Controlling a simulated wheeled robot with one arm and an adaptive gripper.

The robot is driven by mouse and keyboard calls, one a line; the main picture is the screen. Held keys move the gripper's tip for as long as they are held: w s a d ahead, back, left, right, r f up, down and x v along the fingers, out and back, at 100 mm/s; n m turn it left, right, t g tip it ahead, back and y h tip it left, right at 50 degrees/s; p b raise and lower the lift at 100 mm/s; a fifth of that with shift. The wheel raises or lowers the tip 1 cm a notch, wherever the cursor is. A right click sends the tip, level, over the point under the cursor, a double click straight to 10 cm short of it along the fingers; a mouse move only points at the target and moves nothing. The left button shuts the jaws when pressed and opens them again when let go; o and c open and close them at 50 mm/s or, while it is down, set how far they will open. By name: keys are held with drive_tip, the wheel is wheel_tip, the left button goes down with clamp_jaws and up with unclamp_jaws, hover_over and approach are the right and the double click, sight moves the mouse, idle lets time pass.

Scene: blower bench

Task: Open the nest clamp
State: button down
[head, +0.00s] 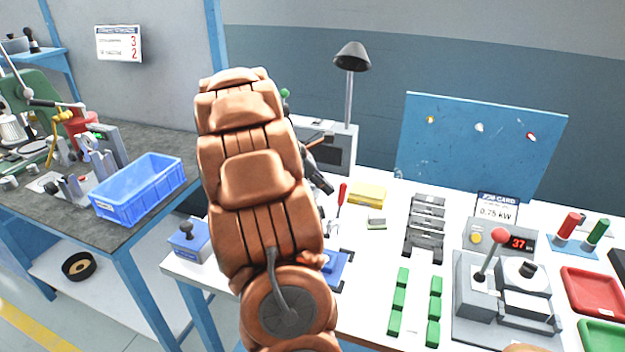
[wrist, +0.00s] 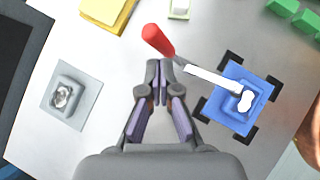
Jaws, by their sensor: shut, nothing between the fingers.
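The nest clamp has a blue base with dark corner pieces (wrist: 238,97) and a pale lever arm ending in a red handle (wrist: 158,40). In the head view, the red handle (head: 342,193) points upward and the blue base (head: 336,270) is partly hidden by my arm. My gripper (wrist: 159,68) is shut and empty. Its fingertips are right beside the red handle in the wrist view, on its lower-left side; I cannot tell whether they touch it. In the head view my gripper (head: 319,180) shows only partly, beside my arm. A pale part sits on the blue base.
A grey square plate with a metal piece (wrist: 68,96) lies left of my gripper in the wrist view. A yellow block (head: 367,195), a black rack (head: 426,225) and green blocks (head: 398,300) lie on the white bench. A lever fixture (head: 505,295) stands at right.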

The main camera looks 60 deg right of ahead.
drive_tip(key=shift+s+d+f, duration=0.2)
drive_tip(key=shift+s+d, duration=0.2)
drive_tip(key=shift+s, duration=0.1)
